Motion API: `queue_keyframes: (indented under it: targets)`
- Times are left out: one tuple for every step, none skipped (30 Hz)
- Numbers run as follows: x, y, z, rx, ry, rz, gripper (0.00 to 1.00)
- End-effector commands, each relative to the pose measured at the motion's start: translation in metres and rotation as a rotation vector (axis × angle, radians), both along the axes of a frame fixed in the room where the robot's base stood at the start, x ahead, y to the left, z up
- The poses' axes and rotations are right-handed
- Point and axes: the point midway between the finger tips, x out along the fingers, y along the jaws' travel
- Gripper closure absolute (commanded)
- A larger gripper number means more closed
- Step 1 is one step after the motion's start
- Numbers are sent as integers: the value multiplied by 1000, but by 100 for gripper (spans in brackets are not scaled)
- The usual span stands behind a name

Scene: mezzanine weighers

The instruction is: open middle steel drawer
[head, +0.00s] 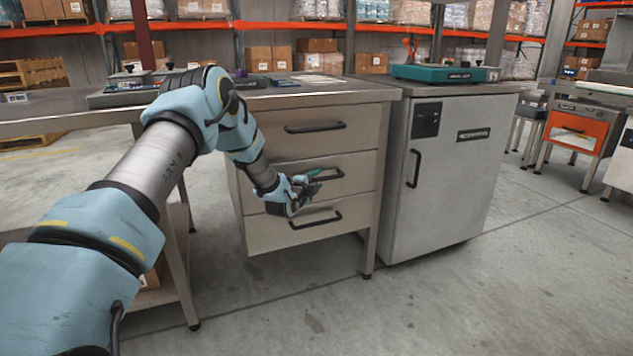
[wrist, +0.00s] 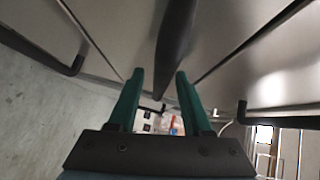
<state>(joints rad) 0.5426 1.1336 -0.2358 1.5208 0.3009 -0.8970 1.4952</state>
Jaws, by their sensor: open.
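The middle steel drawer (head: 358,170) is in the grey drawer unit under the bench, its front flush with the drawers above and below. Its black bar handle (head: 332,173) is partly hidden behind my gripper (head: 312,181). In the wrist view my gripper (wrist: 159,76) is open, with one green finger on each side. The dark handle (wrist: 175,45) runs down the picture and lies between the line of the two fingertips, with gaps on both sides. I cannot tell how deep it sits between the fingers.
The top drawer handle (head: 315,127) and bottom drawer handle (head: 316,220) are close above and below. A grey cabinet (head: 455,170) stands right of the drawers. A bench leg (head: 371,220) is beside the drawer fronts. The concrete floor (head: 440,300) in front is clear.

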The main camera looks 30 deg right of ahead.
Motion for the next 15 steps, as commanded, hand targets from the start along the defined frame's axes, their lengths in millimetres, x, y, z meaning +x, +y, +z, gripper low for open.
queue_keyframes:
  targets:
    - [0,0,0,0,0,0,50]
    - [0,0,0,0,0,0,52]
    - [0,0,0,0,0,0,56]
    - [0,0,0,0,0,0,59]
    - [0,0,0,0,0,0,63]
    - [0,0,0,0,0,0,67]
    - [0,0,0,0,0,0,71]
    - [0,0,0,0,0,0,74]
    - [0,0,0,0,0,0,78]
    - [0,0,0,0,0,0,82]
    - [0,0,0,0,0,0,85]
    - [0,0,0,0,0,0,90]
    - [0,0,0,0,0,0,93]
    - [0,0,0,0,0,0,96]
    - [0,0,0,0,0,0,100]
